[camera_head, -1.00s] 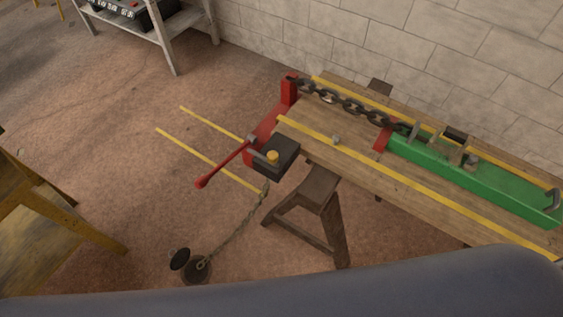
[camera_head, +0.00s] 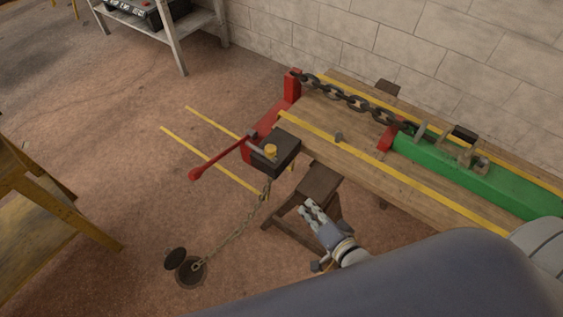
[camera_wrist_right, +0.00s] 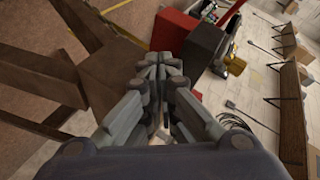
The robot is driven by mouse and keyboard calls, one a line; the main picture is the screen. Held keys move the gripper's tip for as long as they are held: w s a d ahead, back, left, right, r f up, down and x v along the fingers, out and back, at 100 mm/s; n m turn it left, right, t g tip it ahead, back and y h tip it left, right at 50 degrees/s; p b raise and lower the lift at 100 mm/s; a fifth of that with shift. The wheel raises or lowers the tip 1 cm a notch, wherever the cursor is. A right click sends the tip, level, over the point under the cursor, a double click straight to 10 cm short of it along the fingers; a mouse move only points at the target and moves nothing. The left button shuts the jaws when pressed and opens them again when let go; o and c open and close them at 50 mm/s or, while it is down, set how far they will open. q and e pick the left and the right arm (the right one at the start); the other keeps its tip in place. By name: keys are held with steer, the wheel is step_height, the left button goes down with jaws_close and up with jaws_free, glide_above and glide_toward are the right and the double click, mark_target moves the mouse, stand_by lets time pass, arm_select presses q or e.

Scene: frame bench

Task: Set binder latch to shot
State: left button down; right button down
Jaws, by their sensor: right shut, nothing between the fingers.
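A red lever (camera_head: 215,162) reaches from there down to the left. My right gripper (camera_head: 311,210) is shut and empty, below and right of the block, in front of the trestle and apart from the block. In the right wrist view, its closed fingers (camera_wrist_right: 160,64) point toward a red part (camera_wrist_right: 172,29) and a dark block (camera_wrist_right: 204,44). My left gripper is not in view.
The wooden bench (camera_head: 355,150) carries a chain (camera_head: 345,97) and a green beam (camera_head: 475,178) with metal fittings. A trestle (camera_head: 315,187) stands under its near end. A thin chain hangs from the block to a round floor fitting (camera_head: 190,273).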

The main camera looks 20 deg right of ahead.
step_height(320, 180, up, 8)
steer(key=d+m+t, duration=0.2)
steer(key=m+t, duration=0.2)
steer(key=m, duration=0.2)
steer(key=shift+d+r+t+b, duration=0.2)
steer(key=shift+t+b, duration=0.1)
steer(key=shift+t, duration=0.1)
steer(key=shift+w, duration=0.1)
steer(key=w+a+p, duration=0.2)
steer(key=w+a, duration=0.2)
steer(key=w, duration=0.8)
steer(key=shift+a+p, duration=0.3)
steer(key=shift+a, duration=0.05)
steer(key=shift+w+f, duration=0.1)
